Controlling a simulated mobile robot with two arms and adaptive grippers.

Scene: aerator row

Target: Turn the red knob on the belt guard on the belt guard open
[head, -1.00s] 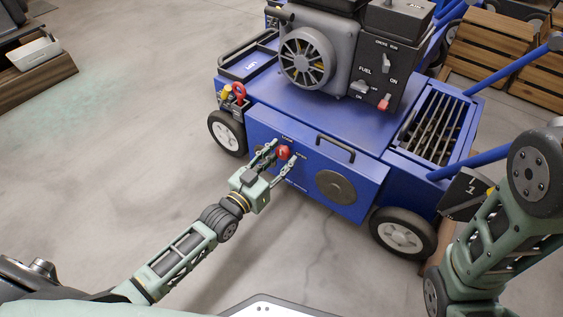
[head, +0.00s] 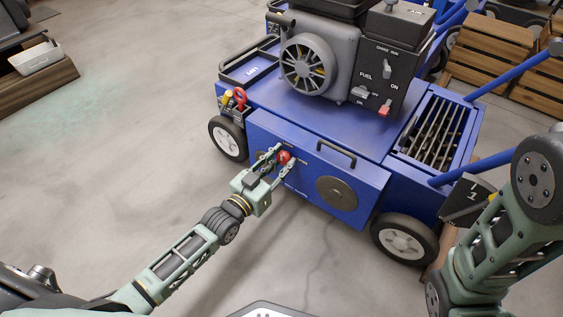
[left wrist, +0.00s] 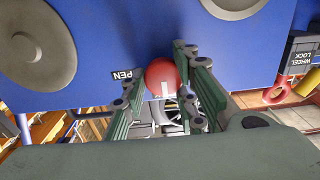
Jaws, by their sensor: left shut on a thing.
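The belt guard (head: 368,194) is a blue panel on the side of a blue machine, with a handle and a round grey disc. The red knob (head: 284,157) sits on its upper left part. My left gripper (head: 281,162) has its fingers on both sides of the knob and is shut on it. In the left wrist view the red knob (left wrist: 162,76) shows between the two fingers, with a white mark on it. A label reading "PEN", partly hidden by a finger, is beside it. My right gripper is out of view.
An engine (head: 321,65) with a fuel switch panel stands on top of the machine. A red ring and a yellow part hang at its left corner, above a wheel (head: 228,140). Wooden crates (head: 493,50) stand at the back right.

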